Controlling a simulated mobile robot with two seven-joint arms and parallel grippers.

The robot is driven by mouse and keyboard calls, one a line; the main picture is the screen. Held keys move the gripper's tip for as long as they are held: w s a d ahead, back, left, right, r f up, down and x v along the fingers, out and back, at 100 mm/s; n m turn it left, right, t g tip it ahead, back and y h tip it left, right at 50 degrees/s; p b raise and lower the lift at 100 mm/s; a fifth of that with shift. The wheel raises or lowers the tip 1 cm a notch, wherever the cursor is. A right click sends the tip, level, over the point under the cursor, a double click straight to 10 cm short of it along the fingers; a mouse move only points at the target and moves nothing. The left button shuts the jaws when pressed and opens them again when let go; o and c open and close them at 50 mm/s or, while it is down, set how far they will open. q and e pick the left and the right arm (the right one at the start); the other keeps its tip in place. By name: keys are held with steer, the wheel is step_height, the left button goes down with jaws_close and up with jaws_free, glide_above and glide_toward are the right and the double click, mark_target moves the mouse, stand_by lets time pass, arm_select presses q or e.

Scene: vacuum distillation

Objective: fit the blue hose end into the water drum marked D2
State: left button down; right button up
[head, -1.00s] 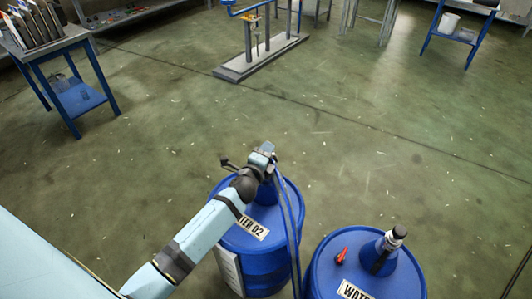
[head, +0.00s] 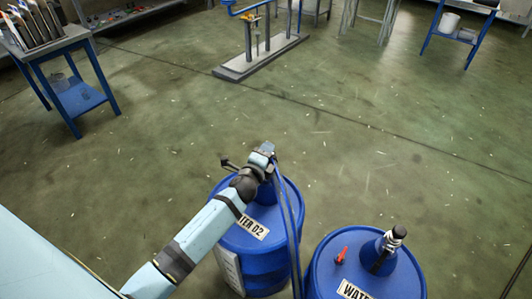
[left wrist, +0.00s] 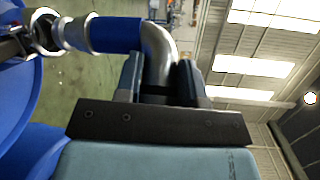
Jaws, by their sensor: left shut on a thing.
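In the left wrist view my left gripper (left wrist: 160,80) is shut on the metal elbow (left wrist: 158,48) of the blue hose end (left wrist: 115,34). The hose end's metal collar (left wrist: 75,34) points left at a ring-shaped fitting (left wrist: 45,30) by the blue drum. I cannot tell whether they touch or are joined. The blue hose (head: 290,225) hangs down the drum's right side. My right gripper is out of view.
A second blue water drum (head: 325,270) stands close on the right, with a capped blue neck (head: 390,248) and a red piece (head: 342,255) on top. A blue-legged table (head: 75,95) is at the far left.

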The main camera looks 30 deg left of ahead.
arm_select(q)
steer(key=shift+f+b, duration=1.5)
steer(key=shift+f, duration=0.2)
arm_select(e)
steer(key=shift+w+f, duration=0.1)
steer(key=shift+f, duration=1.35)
arm_select(q)
steer(key=shift+f+b, duration=0.55)
steer(key=shift+f, duration=0.05)
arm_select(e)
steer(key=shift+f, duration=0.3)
arm_select(q)
steer(key=c, duration=0.6)
jaws_free()
steer(key=shift+c, duration=0.2)
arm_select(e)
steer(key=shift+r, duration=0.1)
arm_select(q)
steer(key=s+d+r, duration=0.1)
steer(key=s, duration=1.2)
steer(key=shift+s+d+r, duration=0.25)
steer(key=shift+s+r, duration=0.05)
steer(key=shift+s, duration=0.05)
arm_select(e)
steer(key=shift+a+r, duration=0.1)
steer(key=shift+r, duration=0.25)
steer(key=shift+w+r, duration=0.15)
